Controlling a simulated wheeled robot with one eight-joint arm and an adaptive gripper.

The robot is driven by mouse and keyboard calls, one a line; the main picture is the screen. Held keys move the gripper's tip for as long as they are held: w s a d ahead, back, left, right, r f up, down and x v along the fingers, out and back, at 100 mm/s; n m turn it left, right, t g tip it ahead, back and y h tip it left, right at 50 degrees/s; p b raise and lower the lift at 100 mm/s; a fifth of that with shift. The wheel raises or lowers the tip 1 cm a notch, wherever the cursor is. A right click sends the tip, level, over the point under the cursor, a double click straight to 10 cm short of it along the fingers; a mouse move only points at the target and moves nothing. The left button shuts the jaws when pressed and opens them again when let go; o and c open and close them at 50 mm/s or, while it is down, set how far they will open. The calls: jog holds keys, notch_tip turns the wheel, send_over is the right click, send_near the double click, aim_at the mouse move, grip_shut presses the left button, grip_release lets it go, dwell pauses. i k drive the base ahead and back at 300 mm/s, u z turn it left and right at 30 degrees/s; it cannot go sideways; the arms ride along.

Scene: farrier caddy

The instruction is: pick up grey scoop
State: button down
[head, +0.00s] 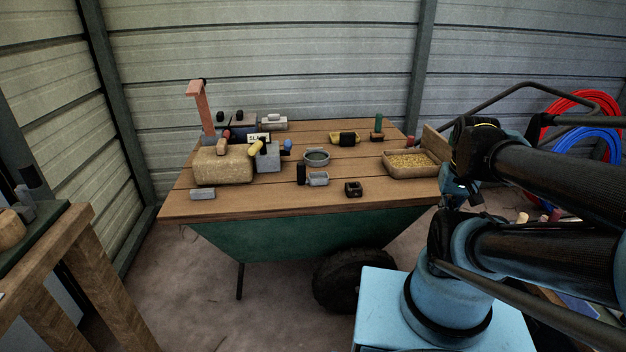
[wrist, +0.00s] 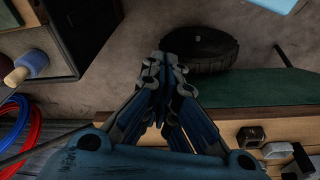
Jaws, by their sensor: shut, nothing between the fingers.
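A small grey open-topped piece with a black upright part at its left end, which looks like the grey scoop (head: 317,179), lies on the wooden top of the green cart (head: 240,206), near its middle front. It also shows at the lower right of the wrist view (wrist: 277,150). My gripper (wrist: 165,72) is shut and empty, with its fingers together over the floor beside the cart. In the head view my gripper (head: 455,194) is partly hidden by my arm, off the cart's right end and well apart from the scoop.
A small black block (head: 353,188) sits just right of the scoop, and a round grey bowl (head: 316,157) stands behind it. A grain tray (head: 411,164) is at the right end. A tan block (head: 224,165) stands left. The front strip is mostly clear.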

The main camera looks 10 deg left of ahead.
aim_at(318, 178)
jog(key=k, duration=0.5)
jog(key=z, duration=2.35)
jog(key=k, duration=0.5)
jog(key=u, duration=2.45)
